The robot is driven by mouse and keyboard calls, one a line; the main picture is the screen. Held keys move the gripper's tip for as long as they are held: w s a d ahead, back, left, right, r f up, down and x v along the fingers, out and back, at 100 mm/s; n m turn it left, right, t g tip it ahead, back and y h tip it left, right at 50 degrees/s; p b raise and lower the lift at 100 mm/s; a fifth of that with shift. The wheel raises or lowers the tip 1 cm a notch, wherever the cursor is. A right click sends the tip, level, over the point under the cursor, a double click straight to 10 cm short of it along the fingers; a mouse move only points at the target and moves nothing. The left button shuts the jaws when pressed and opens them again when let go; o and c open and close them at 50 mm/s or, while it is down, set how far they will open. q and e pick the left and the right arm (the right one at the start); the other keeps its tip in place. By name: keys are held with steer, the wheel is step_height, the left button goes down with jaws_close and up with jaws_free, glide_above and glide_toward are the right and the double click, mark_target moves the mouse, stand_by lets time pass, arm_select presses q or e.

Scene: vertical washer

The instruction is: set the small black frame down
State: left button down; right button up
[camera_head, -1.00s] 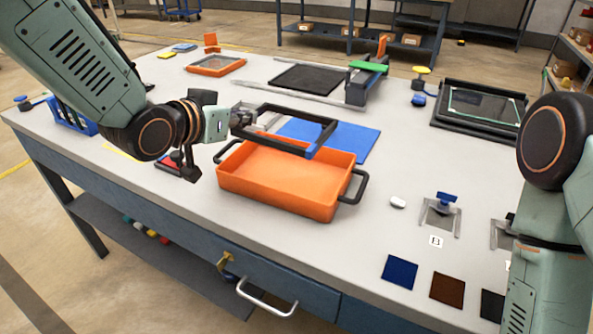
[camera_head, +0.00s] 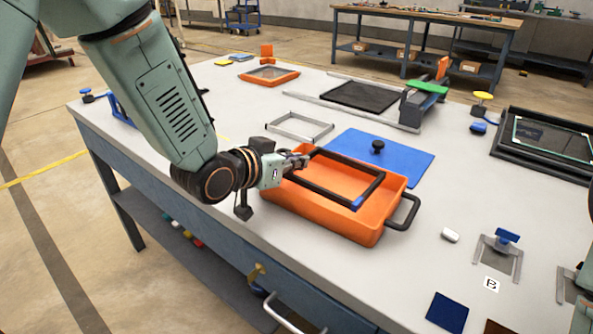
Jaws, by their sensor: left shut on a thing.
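The small black frame (camera_head: 333,165) is an open rectangle with a blue patch at its near right corner. It lies over the opening of the orange tray (camera_head: 347,228), tilted a little; I cannot tell whether it touches the tray. My left gripper (camera_head: 297,163) is shut on the frame's left end. The tray has a black handle (camera_head: 408,213) on its right side, and its left part is hidden behind my gripper.
A blue mat (camera_head: 400,165) with a black knob (camera_head: 378,147) lies behind the tray. A thin silver frame (camera_head: 300,127) lies to its left. A white block (camera_head: 450,235) and a metal clamp with a blue knob (camera_head: 507,237) stand to the right.

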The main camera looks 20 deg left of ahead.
mark_target(286, 177)
arm_select(q)
steer(key=shift+f, duration=0.75)
steer(key=shift+w+a+f, duration=0.2)
steer(key=shift+w+f, duration=0.05)
steer(key=shift+w, duration=0.05)
steer(key=shift+s+d+f, duration=0.1)
steer(key=shift+s+d, duration=0.1)
steer(key=shift+s, duration=0.1)
steer(key=shift+w+a+f+b, duration=0.1)
steer(key=shift+f+b, duration=0.2)
steer(key=shift+b, duration=0.1)
steer(key=shift+s, duration=0.2)
steer(key=c, duration=1.5)
jaws_free()
steer(key=shift+f, duration=0.25)
steer(key=shift+r, duration=0.1)
